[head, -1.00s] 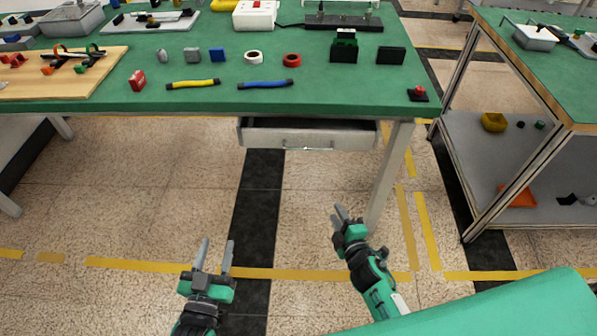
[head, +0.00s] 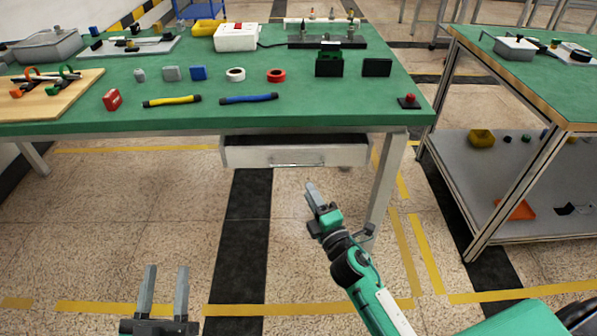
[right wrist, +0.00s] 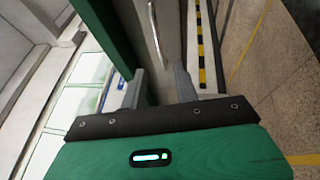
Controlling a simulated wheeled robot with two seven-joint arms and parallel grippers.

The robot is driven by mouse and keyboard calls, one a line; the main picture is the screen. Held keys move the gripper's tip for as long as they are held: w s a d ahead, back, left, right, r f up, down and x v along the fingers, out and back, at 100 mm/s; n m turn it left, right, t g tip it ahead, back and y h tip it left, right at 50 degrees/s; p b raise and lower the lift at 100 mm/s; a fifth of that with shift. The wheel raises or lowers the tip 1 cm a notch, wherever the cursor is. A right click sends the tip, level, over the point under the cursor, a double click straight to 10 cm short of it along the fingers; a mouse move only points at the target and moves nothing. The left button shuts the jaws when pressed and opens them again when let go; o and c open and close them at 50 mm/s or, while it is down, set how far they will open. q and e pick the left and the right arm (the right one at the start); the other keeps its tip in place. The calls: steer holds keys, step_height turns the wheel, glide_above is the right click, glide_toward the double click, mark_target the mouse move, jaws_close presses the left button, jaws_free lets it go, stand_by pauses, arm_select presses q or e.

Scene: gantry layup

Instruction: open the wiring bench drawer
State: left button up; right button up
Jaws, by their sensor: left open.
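The wiring bench (head: 330,107) has a green top. Its drawer (head: 240,157) hangs under the top, with a pale front and a bar handle (head: 297,161). A dark gap shows above the drawer front. My right gripper (head: 315,194) is below and in front of the drawer in the head view, apart from the handle. In the right wrist view its fingers (right wrist: 161,88) are spread and empty, with the handle (right wrist: 154,33) ahead between them. My left gripper (head: 165,288) is open and empty, low over the floor and farther from the bench.
Tapes, cables and small blocks lie on the bench top; a red button (head: 409,100) sits near its right corner. A bench leg (head: 384,180) stands right of the drawer. Another green-topped table (head: 540,75) with a lower shelf is at the right. The floor before the drawer is clear.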

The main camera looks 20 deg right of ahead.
steer(key=d+x, duration=0.1)
steer(key=x, duration=0.7)
steer(key=shift+w+a, duration=0.2)
steer(key=shift+a, duration=0.3)
jaws_close()
